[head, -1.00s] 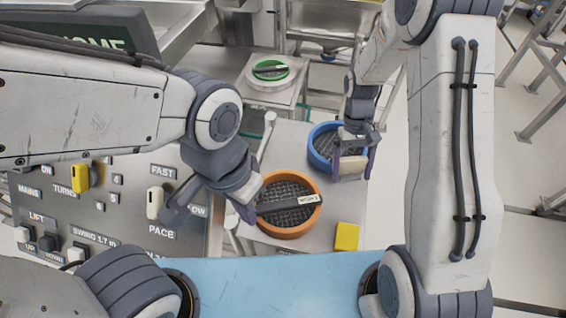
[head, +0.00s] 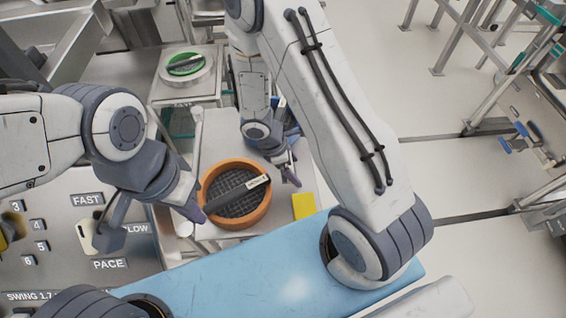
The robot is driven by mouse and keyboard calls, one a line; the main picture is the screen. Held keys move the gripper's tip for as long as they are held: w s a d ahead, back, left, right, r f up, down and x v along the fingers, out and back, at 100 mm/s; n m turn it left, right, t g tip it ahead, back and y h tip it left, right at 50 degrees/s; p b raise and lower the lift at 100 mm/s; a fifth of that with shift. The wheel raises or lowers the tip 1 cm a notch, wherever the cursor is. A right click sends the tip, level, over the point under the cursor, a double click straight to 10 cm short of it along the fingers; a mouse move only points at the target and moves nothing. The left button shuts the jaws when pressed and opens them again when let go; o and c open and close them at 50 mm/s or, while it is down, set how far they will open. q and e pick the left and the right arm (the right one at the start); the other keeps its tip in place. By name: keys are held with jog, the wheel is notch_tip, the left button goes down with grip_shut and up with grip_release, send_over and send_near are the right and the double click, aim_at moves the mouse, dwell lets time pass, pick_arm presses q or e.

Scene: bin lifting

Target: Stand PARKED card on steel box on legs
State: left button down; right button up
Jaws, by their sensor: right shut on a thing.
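My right gripper (head: 287,168) is over the worktable, just right of the orange sieve. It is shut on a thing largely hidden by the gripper. In the earlier frame a pale, card-like piece shows between its fingers, and I take this for the card; no PARKED lettering is readable. My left gripper (head: 152,222) is open and empty, in front of the control panel, one finger close to the orange sieve's left side. A steel box-like stand (head: 165,95) is at the back left; I cannot tell if it is the named box on legs.
The orange sieve (head: 208,182) holds a dark bar (head: 225,202) with a white label. A yellow block (head: 303,206) lies right of it. A green-rimmed dish (head: 188,63) tops the back stand. The blue sieve is mostly behind my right arm. Open floor lies right.

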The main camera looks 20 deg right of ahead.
jog(key=w+f, duration=0.2)
jog(key=w, duration=0.1)
jog(key=w+f, duration=0.1)
jog(key=w, duration=0.1)
jog(key=shift+w+d, duration=0.15)
jog(key=shift+d, duration=0.15)
jog(key=shift+w+f+b, duration=0.1)
jog(key=shift+f+b, duration=1.25)
jog(key=shift+f, duration=0.75)
jog(key=shift+f, duration=0.2)
jog(key=o, duration=1)
jog(key=shift+o, duration=0.2)
jog(key=shift+r, duration=0.1)
